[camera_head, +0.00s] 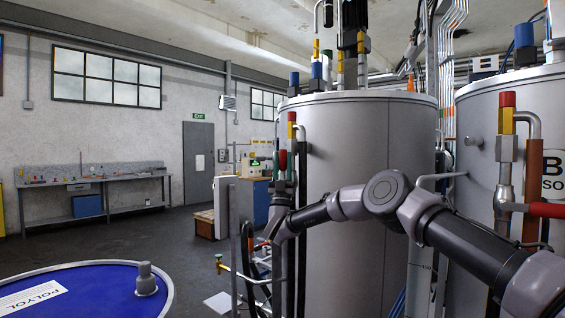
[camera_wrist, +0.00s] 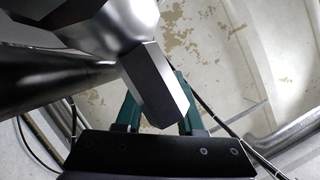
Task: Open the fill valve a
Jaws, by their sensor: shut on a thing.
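The fill valve (camera_head: 292,130) stands on a vertical pipe at the left side of the nearer grey tank, with red and yellow bands at its top. My gripper (camera_head: 283,168) is up against it from below, small and partly hidden by my wrist. In the wrist view my gripper (camera_wrist: 160,103) has its green fingers on both sides of a dark angular part (camera_wrist: 152,82) and is shut on it. A rounded silver fitting (camera_wrist: 115,25) lies just beyond. I cannot tell whether the dark part is the valve's handle or its body.
The grey tank (camera_head: 365,160) stands close to the right of my gripper. A second tank (camera_head: 475,120) with a red-handled valve (camera_head: 545,210) is at the right. A blue drum (camera_head: 85,290) is at the lower left. Floor (camera_head: 130,240) is open toward the workbench (camera_head: 95,195).

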